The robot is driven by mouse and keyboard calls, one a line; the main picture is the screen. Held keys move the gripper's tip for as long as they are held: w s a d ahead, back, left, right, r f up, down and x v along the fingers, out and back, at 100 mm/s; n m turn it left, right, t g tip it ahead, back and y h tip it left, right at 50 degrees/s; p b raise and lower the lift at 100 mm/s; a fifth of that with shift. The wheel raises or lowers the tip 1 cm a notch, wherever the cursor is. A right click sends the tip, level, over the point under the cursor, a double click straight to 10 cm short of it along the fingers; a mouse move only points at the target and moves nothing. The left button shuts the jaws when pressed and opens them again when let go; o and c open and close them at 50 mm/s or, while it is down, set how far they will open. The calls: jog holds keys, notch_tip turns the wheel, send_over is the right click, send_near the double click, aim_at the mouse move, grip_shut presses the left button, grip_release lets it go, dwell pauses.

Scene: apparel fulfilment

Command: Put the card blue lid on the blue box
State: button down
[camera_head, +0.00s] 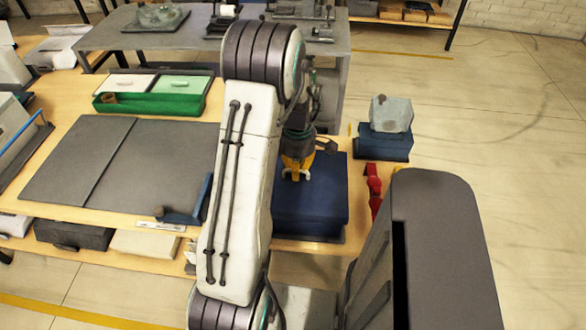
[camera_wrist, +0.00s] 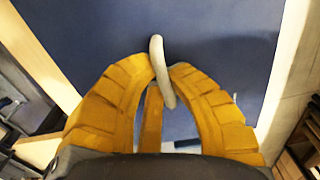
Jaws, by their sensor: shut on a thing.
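The blue lid (camera_head: 322,180) is a dark blue flat panel, and it fills much of the wrist view (camera_wrist: 100,30). A pale curved handle (camera_wrist: 157,50) stands up from it. My gripper (camera_head: 297,174) has its yellow fingers shut on this handle, which shows between the fingertips in the wrist view (camera_wrist: 164,72). The blue box (camera_head: 310,222) shows as a dark blue body under the lid at the table's right end. My arm hides its left side. I cannot tell whether the lid is fully seated or slightly above the box.
A grey mat (camera_head: 125,165) covers the table's middle. Red objects (camera_head: 374,185) and a blue block (camera_head: 382,148) bearing a grey lump (camera_head: 391,113) are to the right.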

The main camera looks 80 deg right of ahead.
jog(key=shift+d, duration=0.15)
dwell(0.6)
jog(key=c, duration=0.6)
grip_release()
jog(key=shift+o, duration=0.2)
jog(key=shift+r, duration=0.1)
jog(key=shift+r+p, duration=2.35)
jog(key=shift+r, duration=1.05)
